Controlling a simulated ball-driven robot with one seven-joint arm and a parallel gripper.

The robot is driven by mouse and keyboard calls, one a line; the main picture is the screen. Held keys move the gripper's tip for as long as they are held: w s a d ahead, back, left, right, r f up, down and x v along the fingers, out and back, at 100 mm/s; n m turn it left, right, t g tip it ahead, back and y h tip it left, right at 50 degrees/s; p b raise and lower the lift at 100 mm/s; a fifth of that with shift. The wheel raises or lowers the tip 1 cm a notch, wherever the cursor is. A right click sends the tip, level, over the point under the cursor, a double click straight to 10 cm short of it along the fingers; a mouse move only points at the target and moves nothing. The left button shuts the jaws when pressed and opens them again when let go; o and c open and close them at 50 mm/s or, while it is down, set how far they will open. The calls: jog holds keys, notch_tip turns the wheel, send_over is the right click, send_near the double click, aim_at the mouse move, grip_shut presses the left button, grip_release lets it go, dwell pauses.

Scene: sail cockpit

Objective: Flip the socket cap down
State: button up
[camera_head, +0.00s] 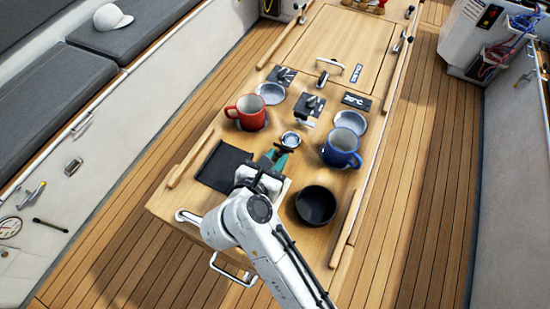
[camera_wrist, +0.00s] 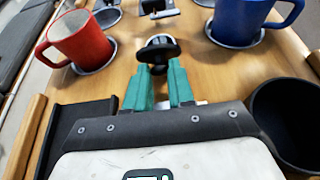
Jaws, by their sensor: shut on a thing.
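The socket cap (camera_wrist: 157,51) is a black disc at the front of a silver round socket (camera_wrist: 160,39) set in the wooden table. The cap looks raised, not lying flat; its exact angle is hard to tell. In the head view the socket (camera_head: 291,138) shows as a pale ring just beyond my gripper (camera_head: 279,156). In the wrist view my gripper (camera_wrist: 160,72) has its two green fingers shut on the cap's near edge, one on each side. The fingertips hide part of that edge.
A red mug (camera_head: 248,112) stands left of the socket and a blue mug (camera_head: 342,147) right. A black bowl (camera_head: 316,205) is at the near right, a dark mat (camera_head: 224,167) at the near left. Metal fittings on dark plates (camera_head: 309,106) lie beyond.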

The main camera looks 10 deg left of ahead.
aim_at(280, 153)
grip_shut()
